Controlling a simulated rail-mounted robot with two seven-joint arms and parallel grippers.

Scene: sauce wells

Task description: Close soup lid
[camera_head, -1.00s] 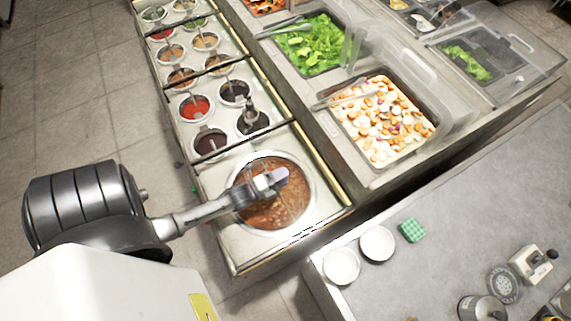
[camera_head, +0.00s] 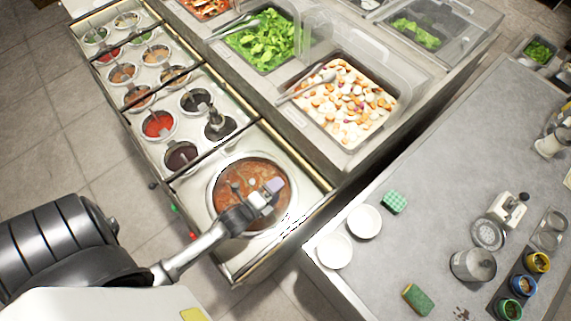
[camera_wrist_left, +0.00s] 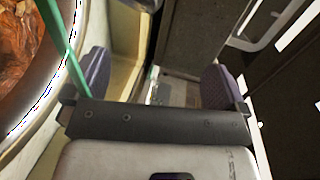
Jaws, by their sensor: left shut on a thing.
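The round soup well (camera_head: 213,190), filled with brown-red soup (camera_head: 238,180), sits at the near end of the counter. My left gripper (camera_head: 268,192) is over the right part of the soup in the head view. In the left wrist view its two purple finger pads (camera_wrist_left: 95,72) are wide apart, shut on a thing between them. That thing seems to be a clear lid with green edges (camera_wrist_left: 56,28); its outline is hard to make out. The rim and soup show at the left there. I cannot tell how far the lid stands open. My right gripper is not in view.
Small sauce wells (camera_head: 158,124) with ladles run beyond the soup well. Bins of greens (camera_head: 262,40) and chopped food (camera_head: 340,105) stand at the right.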

